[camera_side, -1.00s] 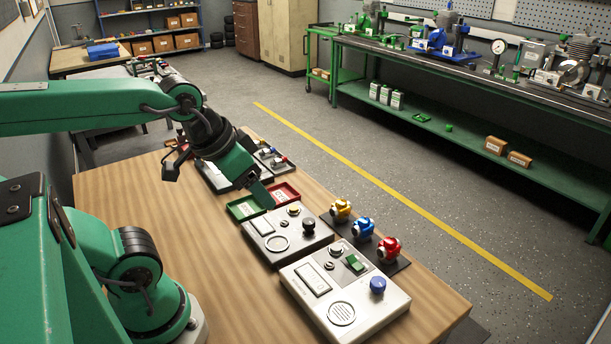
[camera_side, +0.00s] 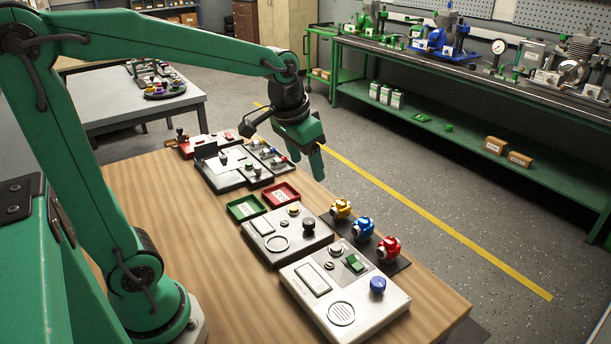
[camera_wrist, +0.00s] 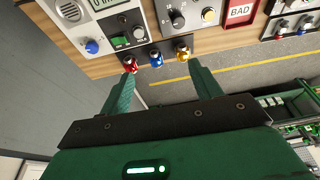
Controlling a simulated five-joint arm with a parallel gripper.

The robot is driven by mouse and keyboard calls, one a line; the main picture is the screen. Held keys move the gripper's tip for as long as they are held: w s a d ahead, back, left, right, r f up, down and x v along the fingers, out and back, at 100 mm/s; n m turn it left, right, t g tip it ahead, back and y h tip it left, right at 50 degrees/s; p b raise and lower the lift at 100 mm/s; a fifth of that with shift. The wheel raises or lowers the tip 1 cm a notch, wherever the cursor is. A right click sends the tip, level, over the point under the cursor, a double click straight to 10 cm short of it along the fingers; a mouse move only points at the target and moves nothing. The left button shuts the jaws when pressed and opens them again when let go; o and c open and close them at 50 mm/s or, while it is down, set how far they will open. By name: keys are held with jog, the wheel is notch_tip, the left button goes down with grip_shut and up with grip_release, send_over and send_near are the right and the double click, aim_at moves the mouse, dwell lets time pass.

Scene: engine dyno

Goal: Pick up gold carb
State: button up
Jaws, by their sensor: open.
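The gold carb (camera_side: 341,210) sits at the far end of a row on a dark mat at the table's right edge. A blue carb (camera_side: 362,228) and a red carb (camera_side: 388,249) stand beside it. My gripper (camera_side: 318,165) is open and empty, up in the air beyond the gold carb and apart from it. In the wrist view the gold carb (camera_wrist: 183,52) lies ahead of my open fingers (camera_wrist: 160,80), nearer the right finger, with the blue carb (camera_wrist: 156,58) in the middle and the red carb (camera_wrist: 130,63) at the left finger.
Two control boxes, a grey one (camera_side: 283,249) and a white one (camera_side: 375,312), stand left of and below the carbs. A green tray (camera_side: 246,208) and a red tray (camera_side: 280,195) lie behind them. The table's near left is bare.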

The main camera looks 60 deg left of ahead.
jog(key=w+a+f+g, duration=0.25)
jog(key=w+f, duration=0.35)
jog(key=w, duration=0.3)
send_over(340, 202)
jog(key=s, duration=0.1)
jog(key=shift+g, duration=0.25)
notch_tip(340, 202, down, 8)
jog(key=shift+f, duration=0.1)
jog(key=shift+w+a+f, duration=0.15)
jog(key=shift+w+f, duration=0.1)
jog(key=shift+f, duration=0.15)
jog(key=shift+w+f, duration=0.15)
jog(key=shift+f, duration=1.8)
jog(key=shift+w+f, duration=0.1)
jog(key=shift+f, duration=1.85)
jog(key=c, duration=1.2)
jog(key=shift+o, duration=0.2)
jog(key=shift+r, duration=0.15)
